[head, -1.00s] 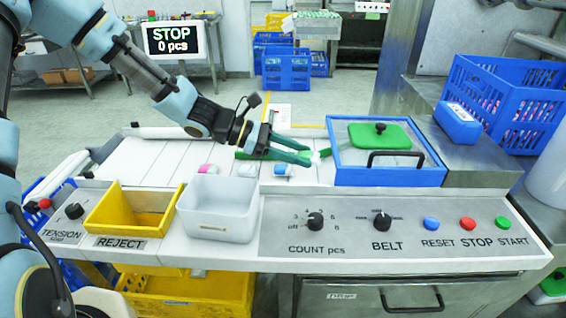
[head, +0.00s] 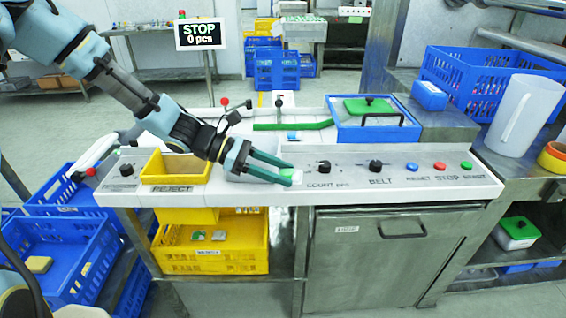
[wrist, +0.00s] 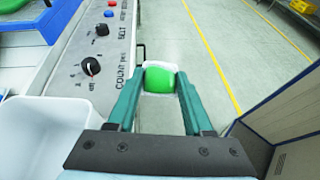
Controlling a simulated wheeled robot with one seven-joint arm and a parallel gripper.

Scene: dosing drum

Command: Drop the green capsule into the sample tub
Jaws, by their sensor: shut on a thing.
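My gripper (head: 289,173) is shut on the green capsule (wrist: 158,80), which has a green body and a white end. In the wrist view the capsule sits between the fingertips, with floor behind it, out past the machine's front edge. The capsule (head: 291,174) shows only small at the fingertips in the head view. The sample tub (wrist: 42,135) is an open white container left of my gripper in the wrist view. In the head view my gripper and arm mostly hide it, right of the yellow reject tray (head: 175,168).
The control panel with COUNT knob (head: 323,166), BELT knob (head: 376,166) and coloured buttons lies to the right. A blue-framed box with a green lid (head: 369,106) stands behind it. The screen (head: 201,34) reads STOP, 0 pcs. Floor lies clear in front.

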